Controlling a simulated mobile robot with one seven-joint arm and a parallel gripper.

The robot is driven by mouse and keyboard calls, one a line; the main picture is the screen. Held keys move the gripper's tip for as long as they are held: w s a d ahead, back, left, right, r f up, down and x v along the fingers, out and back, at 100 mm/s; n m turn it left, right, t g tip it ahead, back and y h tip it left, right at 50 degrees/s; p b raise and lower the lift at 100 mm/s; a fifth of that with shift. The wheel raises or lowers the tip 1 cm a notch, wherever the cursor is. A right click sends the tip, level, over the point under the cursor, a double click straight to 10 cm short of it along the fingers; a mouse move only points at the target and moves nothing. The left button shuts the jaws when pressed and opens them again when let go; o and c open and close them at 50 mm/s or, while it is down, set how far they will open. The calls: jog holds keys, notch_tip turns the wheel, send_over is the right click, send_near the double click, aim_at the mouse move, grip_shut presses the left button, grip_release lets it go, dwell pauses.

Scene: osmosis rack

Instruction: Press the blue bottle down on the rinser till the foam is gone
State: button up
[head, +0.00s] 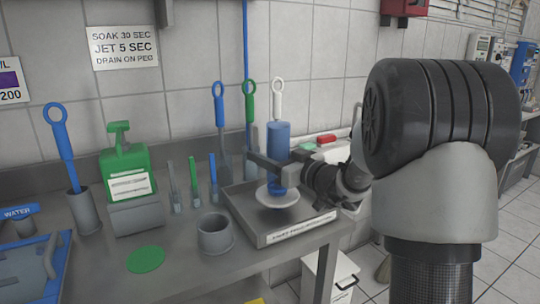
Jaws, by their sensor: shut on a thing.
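The blue bottle (278,140) is upright in line, with its wide part at the top and a narrower blue part below. My gripper (273,168) is shut around it from the right side, hiding its middle. Directly below is the rinser, a pale round disc (277,198) on a grey metal tray (248,222). The bottle's lower end is at the disc's centre; I cannot tell how firmly it presses. No foam can be made out on or inside the bottle.
A grey cup (214,234) and a green disc (146,259) are on the bench left of the tray. A green container (127,168), brushes in holders and a blue-handled brush (61,140) stand further left. A sign (124,46) hangs on the tiled wall.

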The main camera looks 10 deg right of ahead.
aim_at(278, 132)
jog(key=shift+f, duration=0.7)
dwell(1.7)
dwell(4.8)
notch_tip(278, 132, up, 6)
dwell(0.8)
